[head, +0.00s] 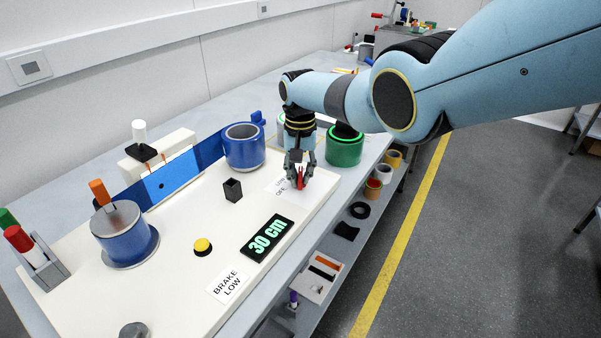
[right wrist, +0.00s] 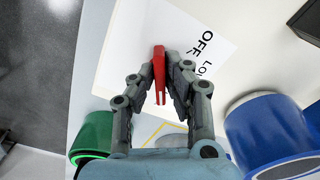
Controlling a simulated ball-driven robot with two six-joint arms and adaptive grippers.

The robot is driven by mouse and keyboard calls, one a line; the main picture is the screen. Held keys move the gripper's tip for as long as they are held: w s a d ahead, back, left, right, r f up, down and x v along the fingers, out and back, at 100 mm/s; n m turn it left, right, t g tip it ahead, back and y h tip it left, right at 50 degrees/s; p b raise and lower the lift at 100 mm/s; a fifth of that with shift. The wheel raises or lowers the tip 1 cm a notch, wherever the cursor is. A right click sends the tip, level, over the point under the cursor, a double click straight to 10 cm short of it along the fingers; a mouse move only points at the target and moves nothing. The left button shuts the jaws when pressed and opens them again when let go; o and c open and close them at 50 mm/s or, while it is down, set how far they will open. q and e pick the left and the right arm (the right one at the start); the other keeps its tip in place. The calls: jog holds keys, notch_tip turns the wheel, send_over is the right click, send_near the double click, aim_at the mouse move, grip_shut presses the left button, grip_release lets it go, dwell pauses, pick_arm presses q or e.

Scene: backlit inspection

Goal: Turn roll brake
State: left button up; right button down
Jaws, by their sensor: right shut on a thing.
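The red brake lever (head: 300,182) stands at the right end of the cream board (head: 185,285), beside a white label (head: 279,187) whose readable word is OFF. My right gripper (head: 299,174) reaches down from above with its fingers shut on the lever. In the right wrist view the red lever (right wrist: 160,75) lies between the two grey fingertips (right wrist: 167,65), and the label's second line is partly cut off. A plate (head: 227,284) on the board reads BRAKE LOW. My left gripper is not in view.
A black display (head: 267,238) reads 30 cm. Two blue rolls (head: 244,147) (head: 125,236) stand on the board with a blue web between them.

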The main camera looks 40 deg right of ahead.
aim_at(300, 175)
dwell(0.5)
jog(key=c, duration=1.4)
grip_release()
notch_tip(300, 175, up, 12)
